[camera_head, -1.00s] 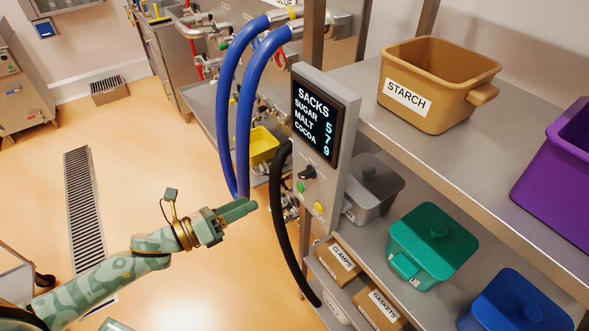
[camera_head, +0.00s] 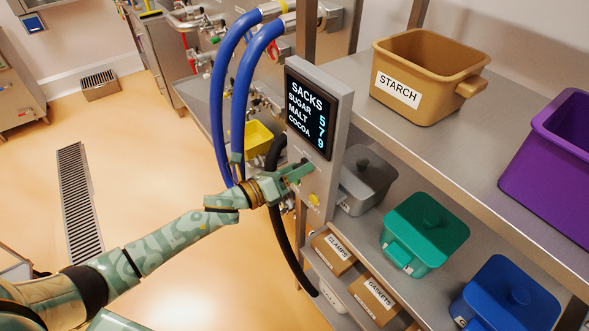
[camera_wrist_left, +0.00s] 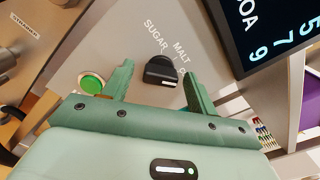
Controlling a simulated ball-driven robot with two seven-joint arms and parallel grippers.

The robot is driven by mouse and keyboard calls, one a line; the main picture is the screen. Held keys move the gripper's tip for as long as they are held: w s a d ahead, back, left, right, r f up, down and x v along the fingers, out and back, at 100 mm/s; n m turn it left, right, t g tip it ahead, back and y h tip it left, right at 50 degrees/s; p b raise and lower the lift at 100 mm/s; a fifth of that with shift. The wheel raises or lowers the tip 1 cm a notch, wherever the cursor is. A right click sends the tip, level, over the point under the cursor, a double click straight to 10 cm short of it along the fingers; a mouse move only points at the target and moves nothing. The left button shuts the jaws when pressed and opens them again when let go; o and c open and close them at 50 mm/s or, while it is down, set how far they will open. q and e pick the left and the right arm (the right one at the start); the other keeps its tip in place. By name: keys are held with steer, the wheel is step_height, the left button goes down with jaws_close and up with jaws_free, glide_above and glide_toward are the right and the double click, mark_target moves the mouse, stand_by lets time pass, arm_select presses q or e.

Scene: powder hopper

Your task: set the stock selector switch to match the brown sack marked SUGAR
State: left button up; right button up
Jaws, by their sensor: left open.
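The black selector switch (camera_wrist_left: 160,70) is on the grey panel, with SUGAR and MALT printed beside it and a third label partly hidden by a finger. I cannot tell for sure which mark it points to. My left gripper (camera_head: 300,172) is at the panel; in the left wrist view its open fingers (camera_wrist_left: 158,84) stand either side of the switch, with gaps visible. The screen (camera_head: 309,112) lists SACKS: SUGAR 5, MALT 7, COCOA 9. No brown SUGAR sack is in view, nor my right gripper.
A green button (camera_wrist_left: 92,82) sits close beside one left finger. A yellow button (camera_head: 314,200) is below the gripper. Blue hoses (camera_head: 238,100) and a black hose (camera_head: 283,225) hang close to the arm. Shelves with a STARCH bin (camera_head: 425,75) stand right.

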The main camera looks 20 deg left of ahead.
arm_select(q)
steer(key=c, duration=1)
steer(key=shift+n, duration=0.3)
steer(key=shift+n+p, duration=3.2)
steer(key=shift+n, duration=6.4)
